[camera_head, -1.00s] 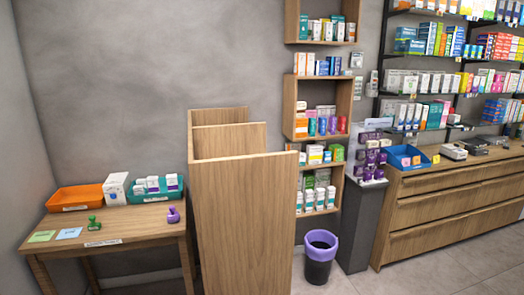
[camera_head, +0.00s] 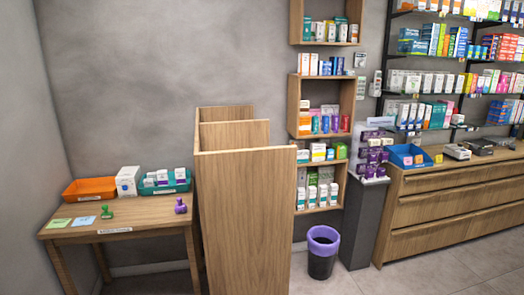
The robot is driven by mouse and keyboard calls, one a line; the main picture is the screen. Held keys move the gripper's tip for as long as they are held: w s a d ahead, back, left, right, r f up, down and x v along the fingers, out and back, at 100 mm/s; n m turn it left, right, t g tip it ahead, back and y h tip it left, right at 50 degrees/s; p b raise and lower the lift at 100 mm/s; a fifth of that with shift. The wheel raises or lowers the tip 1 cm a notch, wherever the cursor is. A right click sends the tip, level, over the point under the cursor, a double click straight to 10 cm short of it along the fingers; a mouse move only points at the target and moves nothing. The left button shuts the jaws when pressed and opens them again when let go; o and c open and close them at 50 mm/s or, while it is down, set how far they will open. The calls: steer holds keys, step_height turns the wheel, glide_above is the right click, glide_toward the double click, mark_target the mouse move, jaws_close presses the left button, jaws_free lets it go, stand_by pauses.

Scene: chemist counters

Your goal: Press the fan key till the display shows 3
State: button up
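Two small pale wall panels, one (camera_head: 360,60) above the other (camera_head: 361,86), hang on the grey wall just right of the wooden wall shelves. Another pale device (camera_head: 375,83) is fixed beside them, near the black shelf rack. All are far off and small. I cannot tell which one carries a fan key, and no display digit can be read. My gripper is not in view.
A tall wooden partition (camera_head: 243,222) stands in front of me. Left is a wooden table (camera_head: 150,226) with trays and stamps. Right are a lilac-rimmed bin (camera_head: 321,255), a grey display stand (camera_head: 363,222) and a drawer counter (camera_head: 450,207). Floor shows between bin and counter.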

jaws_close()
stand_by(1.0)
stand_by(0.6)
